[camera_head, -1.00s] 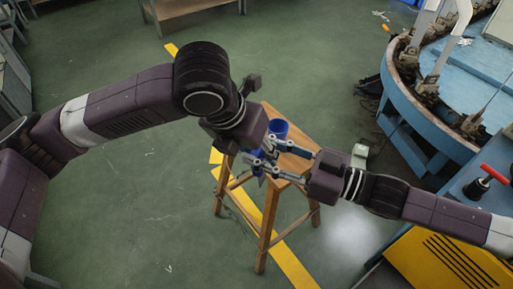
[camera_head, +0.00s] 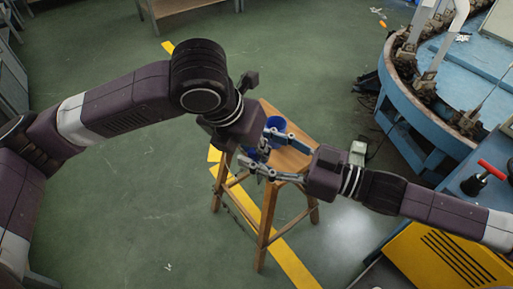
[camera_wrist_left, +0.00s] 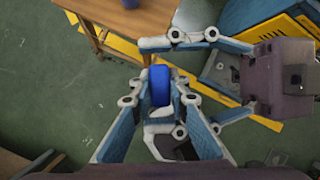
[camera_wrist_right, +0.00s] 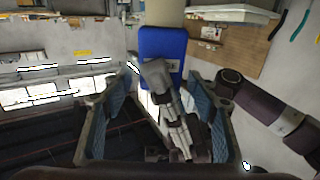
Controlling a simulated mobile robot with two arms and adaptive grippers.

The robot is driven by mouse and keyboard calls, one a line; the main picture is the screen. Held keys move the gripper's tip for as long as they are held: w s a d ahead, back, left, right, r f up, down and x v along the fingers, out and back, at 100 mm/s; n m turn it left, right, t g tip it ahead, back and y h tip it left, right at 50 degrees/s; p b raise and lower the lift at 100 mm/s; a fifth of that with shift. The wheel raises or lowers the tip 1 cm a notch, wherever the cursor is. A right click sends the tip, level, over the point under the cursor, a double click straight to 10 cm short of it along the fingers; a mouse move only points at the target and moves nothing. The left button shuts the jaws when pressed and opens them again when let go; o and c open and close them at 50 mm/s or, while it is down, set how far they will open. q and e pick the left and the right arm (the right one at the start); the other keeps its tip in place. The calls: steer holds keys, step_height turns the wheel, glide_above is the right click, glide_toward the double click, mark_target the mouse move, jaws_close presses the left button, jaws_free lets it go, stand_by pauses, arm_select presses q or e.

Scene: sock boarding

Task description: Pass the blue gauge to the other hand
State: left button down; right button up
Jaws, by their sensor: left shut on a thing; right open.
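The blue gauge (camera_wrist_left: 160,86) is held between the fingers of my left gripper (camera_wrist_left: 158,108) in the left wrist view. In the right wrist view the gauge (camera_wrist_right: 162,48) is an upright blue block, with a left gripper finger in front of its lower part. In the head view my left gripper (camera_head: 254,149) points down over the stool, and the gauge is mostly hidden among the fingers. My right gripper (camera_head: 262,151) comes from the right with its fingers open and apart. In the right wrist view its fingers (camera_wrist_right: 160,110) stand either side of the left gripper's finger; contact with the gauge cannot be told.
A wooden stool (camera_head: 293,158) stands below the grippers with a blue cup (camera_head: 277,125) on it. A round blue machine (camera_head: 400,112) is at the upper right, and a yellow cabinet (camera_head: 450,260) at the lower right.

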steer(key=v, duration=1.2)
steer(key=w+d+f+m+t+h, duration=0.2)
steer(key=w+d+f+h, duration=0.15)
steer(key=w+f, duration=0.45)
steer(key=w+d+f+m+t+h, duration=0.1)
steer(key=w+d+f+t+h, duration=0.15)
steer(key=w+d+f, duration=0.55)
steer(key=s+d+f+m+g+h, duration=0.1)
steer(key=s+d+f+m+h, duration=0.15)
steer(key=f, duration=0.85)
steer(key=s+d+f+m+h, duration=0.1)
steer(key=d+f+h, duration=0.25)
steer(key=f, duration=0.85)
steer(key=s+f+m+g+h, duration=0.3)
steer(key=s+f+g+h, duration=0.15)
steer(key=s+f, duration=1.45)
steer(key=s+a+f+g, duration=0.2)
steer(key=s+f, duration=0.1)
steer(key=s, duration=0.5)
steer(key=s+a+f+g, duration=0.2)
steer(key=s+f, duration=0.1)
steer(key=s, duration=0.5)
steer(key=s+a+f+g, duration=0.2)
steer(key=s+f, duration=0.1)
steer(key=s, duration=0.6)
steer(key=shift+a+f+m, duration=0.35)
steer(key=shift+f, duration=0.05)
